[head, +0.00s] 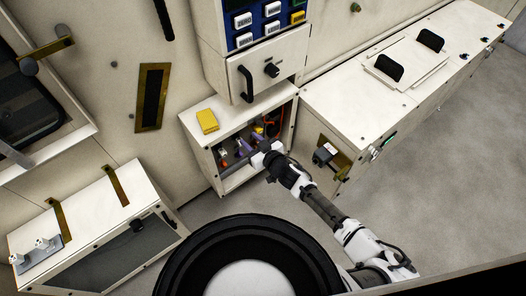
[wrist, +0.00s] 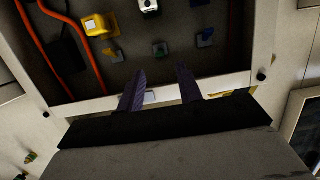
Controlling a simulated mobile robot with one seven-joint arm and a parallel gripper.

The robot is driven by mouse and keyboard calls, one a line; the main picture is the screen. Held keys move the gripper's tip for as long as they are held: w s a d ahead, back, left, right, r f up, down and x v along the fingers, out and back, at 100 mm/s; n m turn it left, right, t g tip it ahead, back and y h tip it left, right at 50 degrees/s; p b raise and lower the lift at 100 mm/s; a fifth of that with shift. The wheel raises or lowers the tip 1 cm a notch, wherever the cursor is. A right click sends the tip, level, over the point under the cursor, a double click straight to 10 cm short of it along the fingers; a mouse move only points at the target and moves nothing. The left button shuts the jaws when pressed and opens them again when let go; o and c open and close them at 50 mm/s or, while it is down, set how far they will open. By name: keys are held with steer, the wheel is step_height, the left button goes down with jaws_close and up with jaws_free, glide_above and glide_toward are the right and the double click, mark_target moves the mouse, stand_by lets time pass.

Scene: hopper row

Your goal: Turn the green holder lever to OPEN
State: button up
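The open cabinet bay (head: 207,148) is low on the wall in the head view. In the wrist view its back panel carries several small coloured parts.
Orange cables (wrist: 85,45) run at left. The bay's front rim (wrist: 235,85) passes by my fingers. A yellow block (head: 207,120) lies on top.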

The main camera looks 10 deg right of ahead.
steer(key=v, duration=0.7)
steer(key=shift+b, duration=0.45)
